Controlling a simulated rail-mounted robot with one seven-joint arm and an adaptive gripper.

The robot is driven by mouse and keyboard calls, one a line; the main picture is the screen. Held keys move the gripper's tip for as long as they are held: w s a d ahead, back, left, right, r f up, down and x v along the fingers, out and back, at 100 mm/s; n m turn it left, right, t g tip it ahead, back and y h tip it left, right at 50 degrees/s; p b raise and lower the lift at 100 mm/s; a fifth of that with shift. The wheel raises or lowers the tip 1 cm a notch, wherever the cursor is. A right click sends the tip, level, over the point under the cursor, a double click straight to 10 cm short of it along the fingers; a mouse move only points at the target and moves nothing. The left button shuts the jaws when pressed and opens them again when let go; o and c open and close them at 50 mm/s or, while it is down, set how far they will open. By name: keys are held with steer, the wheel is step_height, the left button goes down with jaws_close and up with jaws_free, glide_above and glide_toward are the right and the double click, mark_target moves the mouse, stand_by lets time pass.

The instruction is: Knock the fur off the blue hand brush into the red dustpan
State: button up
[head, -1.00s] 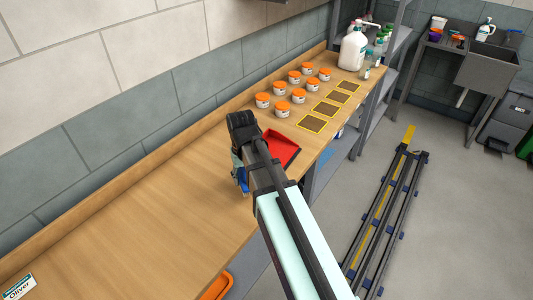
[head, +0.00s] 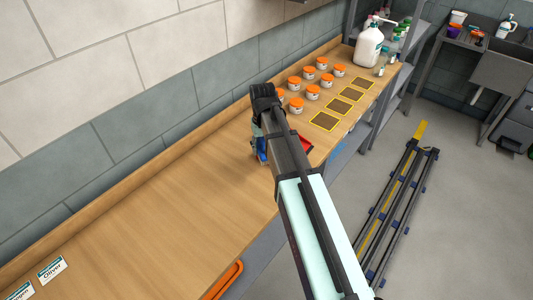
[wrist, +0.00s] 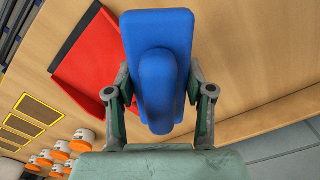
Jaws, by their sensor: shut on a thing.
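The blue hand brush (wrist: 158,50) is held between the two fingers of my gripper (wrist: 160,98) in the wrist view. In the head view only a small blue part of the brush (head: 262,150) shows beside my gripper (head: 262,135), which hangs over the wooden counter. The red dustpan (wrist: 88,58) lies on the counter just left of the brush in the wrist view. In the head view my arm hides most of the dustpan (head: 305,145). The brush's bristles and any fur are hidden from both views.
Several orange-lidded jars (head: 312,92) and yellow-edged dark squares (head: 338,106) lie beyond the dustpan on the counter (head: 150,200). A large white jug (head: 368,47) stands at the far end. The near counter is clear except for name cards (head: 52,269). The tiled wall runs behind.

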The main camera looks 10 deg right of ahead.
steer(key=shift+w+d+r+p, duration=0.3)
steer(key=shift+w+d+r, duration=0.1)
steer(key=shift+w+r, duration=0.3)
steer(key=shift+f+b, duration=1.6)
steer(key=shift+f, duration=0.9)
steer(key=shift+f, duration=0.55)
steer(key=shift+f, duration=0.2)
steer(key=shift+r, duration=0.1)
steer(key=shift+r+p, duration=0.8)
steer(key=shift+r, duration=0.45)
steer(key=shift+f+b, duration=0.45)
steer(key=shift+f, duration=0.95)
stand_by(1.1)
steer(key=shift+r, duration=0.1)
